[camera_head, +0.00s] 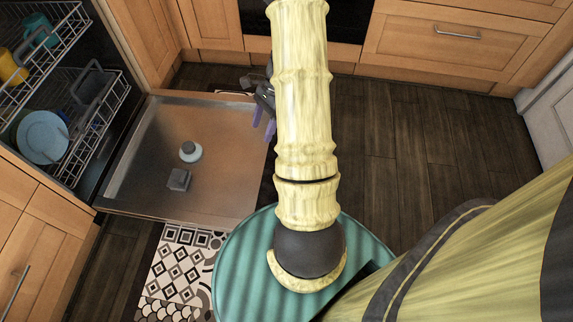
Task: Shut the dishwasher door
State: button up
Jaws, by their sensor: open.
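The dishwasher door (225,150) is down and lies flat, its metal inner face up, in the left half of the head view. A round dispenser cap and a small square part show on that face. The dishwasher (115,135) is open at the left, with two wire racks inside. My gripper (264,118), with purple fingers, is open at the door's far right edge. It is partly hidden behind my arm, and I cannot tell whether it touches the door.
A plate (43,137) and other dishes are in the racks. Wooden cabinets (445,40) line the back, with an oven between them. A patterned rug (178,265) lies near the door. Dark floor is clear at the right.

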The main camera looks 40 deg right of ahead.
jog(key=s+d+f+m+t+y+b, duration=0.1)
jog(key=s+d+f+m+t, duration=0.3)
jog(key=f+m, duration=0.4)
jog(key=s+d+f+m+t+y+b, duration=0.2)
jog(key=s+d+f+m+t+b, duration=0.2)
jog(key=d+f+m, duration=0.4)
jog(key=s+d+f+m+t+y+b, duration=0.2)
jog(key=s+d+f+m+t, duration=0.3)
jog(key=f, duration=0.8)
jog(key=d+m+t+b, duration=0.1)
jog(key=d+m+t, duration=0.1)
jog(key=d+m, duration=0.1)
jog(key=shift+s+m, duration=0.2)
jog(key=shift+m, duration=0.4)
jog(key=shift+w, duration=0.1)
jog(key=b+x, duration=0.4)
jog(key=x, duration=1.3)
jog(key=shift+a, duration=0.15)
jog(key=shift+w+r, duration=0.1)
